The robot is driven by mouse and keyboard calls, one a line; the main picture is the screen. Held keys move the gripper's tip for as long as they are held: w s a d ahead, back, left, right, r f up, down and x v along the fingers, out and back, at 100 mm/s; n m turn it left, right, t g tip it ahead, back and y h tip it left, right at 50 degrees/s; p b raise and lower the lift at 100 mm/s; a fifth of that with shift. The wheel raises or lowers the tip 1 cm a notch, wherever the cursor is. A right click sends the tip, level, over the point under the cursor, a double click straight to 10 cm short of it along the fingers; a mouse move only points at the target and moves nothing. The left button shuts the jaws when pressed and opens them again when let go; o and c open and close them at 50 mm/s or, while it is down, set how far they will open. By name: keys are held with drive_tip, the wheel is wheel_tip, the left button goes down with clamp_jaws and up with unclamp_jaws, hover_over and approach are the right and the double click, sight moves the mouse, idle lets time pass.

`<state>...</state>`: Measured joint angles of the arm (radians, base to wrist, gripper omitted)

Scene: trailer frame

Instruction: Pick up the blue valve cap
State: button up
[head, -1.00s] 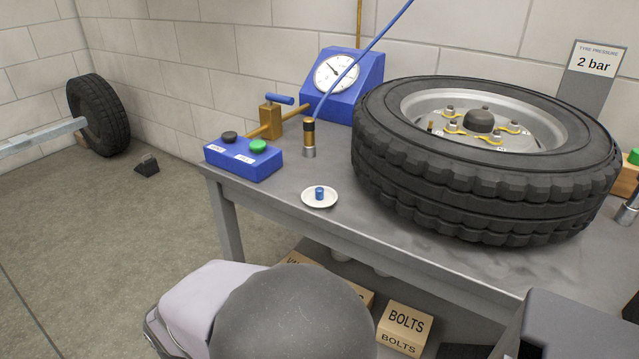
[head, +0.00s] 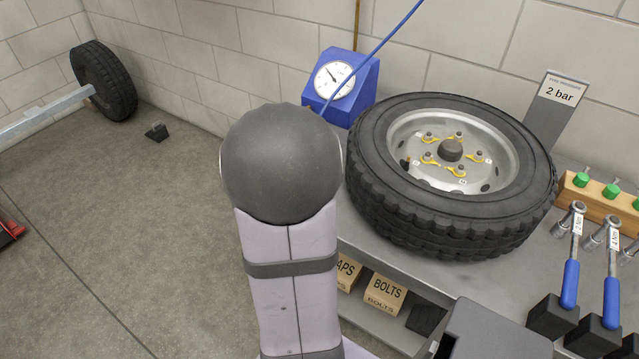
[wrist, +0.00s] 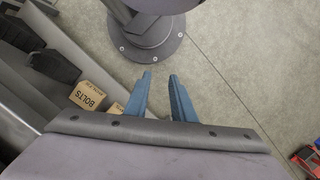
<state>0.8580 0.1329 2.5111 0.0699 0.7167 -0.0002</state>
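The blue valve cap and the white dish that held it are not visible now; my arm covers that part of the bench in the head view. My gripper (wrist: 160,75) shows in the wrist view with its two blue fingers apart and nothing between them. It is over the floor, to the right of the bench's lower shelf in that view. In the head view my gripper cannot be made out.
A large tyre on a wheel (head: 370,165) lies on the grey bench. A blue pressure gauge (head: 345,80) stands behind. Blue-handled wrenches (head: 569,285) are at right. Boxes marked BOLTS (head: 384,293) sit on the shelf below. Open floor lies left.

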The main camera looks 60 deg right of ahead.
drive_tip(key=d+r+m+t+p, duration=0.3)
drive_tip(key=d+r+m+p, duration=0.5)
drive_tip(key=r+m+p, duration=0.4)
drive_tip(key=w+d+m+t+h, duration=0.2)
drive_tip(key=w+d+m+h, duration=0.2)
drive_tip(key=d+m, duration=0.8)
drive_tip(key=m, duration=0.7)
drive_tip(key=shift+w+d, duration=0.15)
drive_tip(key=shift+w+b+x, duration=0.15)
drive_tip(key=shift+b+x, duration=0.65)
drive_tip(key=shift+x, duration=1)
drive_tip(key=shift+w+b+x, duration=0.15)
drive_tip(key=shift+b+x, duration=0.6)
drive_tip(key=shift+x, duration=1.1)
drive_tip(key=shift+d+r, duration=0.1)
drive_tip(key=shift+r, duration=0.05)
clamp_jaws()
